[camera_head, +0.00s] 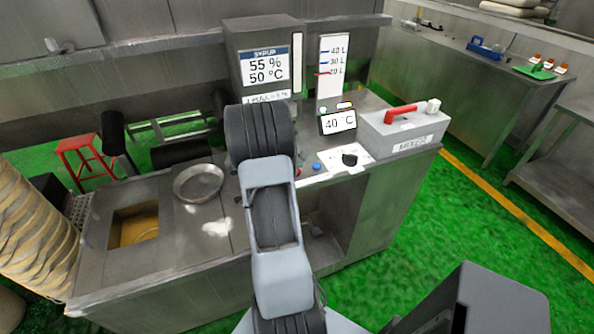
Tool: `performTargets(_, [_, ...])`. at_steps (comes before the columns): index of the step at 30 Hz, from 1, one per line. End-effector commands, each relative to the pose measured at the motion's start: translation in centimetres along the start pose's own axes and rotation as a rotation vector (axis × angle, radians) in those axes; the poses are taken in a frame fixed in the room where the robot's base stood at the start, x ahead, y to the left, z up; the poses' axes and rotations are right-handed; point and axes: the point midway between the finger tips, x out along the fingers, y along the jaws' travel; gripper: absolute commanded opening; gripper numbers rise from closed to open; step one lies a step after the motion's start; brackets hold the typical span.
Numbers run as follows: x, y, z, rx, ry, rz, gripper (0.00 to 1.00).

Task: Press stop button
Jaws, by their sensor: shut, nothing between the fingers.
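No button is clearly marked as stop. On the console top, just right of my arm, there is a small blue round button (316,166). A small reddish spot (298,171), perhaps another button, shows right at the edge of my arm and is partly covered by it. A black knob (350,159) sits on a white plate to the right of them. My arm rises from the bottom centre across the console, and its upper end covers part of the top. My gripper cannot be made out; it seems hidden behind the arm.
A grey mixer box (404,133) with a red handle stands right of the knob. A 40 °C display (338,122) and a syrup screen (264,68) stand behind. A round metal bowl (198,183) lies on the left. A red stool (88,160) stands on the green floor.

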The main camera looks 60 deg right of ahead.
Motion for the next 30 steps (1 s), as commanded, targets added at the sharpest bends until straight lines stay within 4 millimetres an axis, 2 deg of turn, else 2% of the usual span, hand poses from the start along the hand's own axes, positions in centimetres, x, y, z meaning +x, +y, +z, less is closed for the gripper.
performTargets(30, [0.59,-0.42,-0.59,0.000,0.000,0.000,0.00])
